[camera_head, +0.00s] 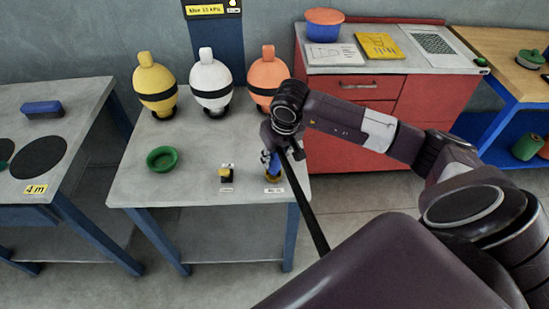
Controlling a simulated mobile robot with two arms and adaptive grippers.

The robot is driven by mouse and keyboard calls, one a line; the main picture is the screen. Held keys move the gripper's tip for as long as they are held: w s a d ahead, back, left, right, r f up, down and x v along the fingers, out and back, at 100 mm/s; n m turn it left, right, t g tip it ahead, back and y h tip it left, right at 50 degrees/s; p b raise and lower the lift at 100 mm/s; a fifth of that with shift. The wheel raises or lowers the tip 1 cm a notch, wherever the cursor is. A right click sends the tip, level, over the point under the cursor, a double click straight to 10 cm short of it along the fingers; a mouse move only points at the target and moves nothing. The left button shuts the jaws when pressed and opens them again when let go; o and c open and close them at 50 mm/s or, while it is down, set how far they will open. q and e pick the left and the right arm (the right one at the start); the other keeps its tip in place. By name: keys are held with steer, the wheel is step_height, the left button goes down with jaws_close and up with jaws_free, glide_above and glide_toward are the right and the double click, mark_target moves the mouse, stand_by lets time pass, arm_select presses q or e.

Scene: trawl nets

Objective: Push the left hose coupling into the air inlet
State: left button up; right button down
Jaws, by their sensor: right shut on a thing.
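My right gripper (269,157) points down over the front right part of the middle grey table. It is shut on a small blue piece (275,166) that looks like the hose coupling, and its fingers partly hide it. A brass-coloured fitting (273,178), which looks like the air inlet, shows just under the blue piece. I cannot tell whether the two are touching or joined. A black hose-like strip (311,217) runs from beside the gripper down past the table's front edge. My left gripper is not in view.
Yellow, white and orange buoys (212,83) stand along the back of the table (135,190). A green ring-shaped dish (162,159) and a small yellow-and-black part (225,174) sit left of my gripper. A red cabinet (360,105) stands behind my right arm.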

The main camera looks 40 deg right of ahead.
steer(key=shift+f, duration=0.3)
steer(key=shift+f+b, duration=0.3)
steer(key=shift+b, duration=0.25)
steer(key=c, duration=1.8)
jaws_free()
steer(key=o, duration=0.4)
steer(key=shift+s+a, duration=0.1)
steer(key=v, duration=1.2)
steer(key=shift+r, duration=0.1)
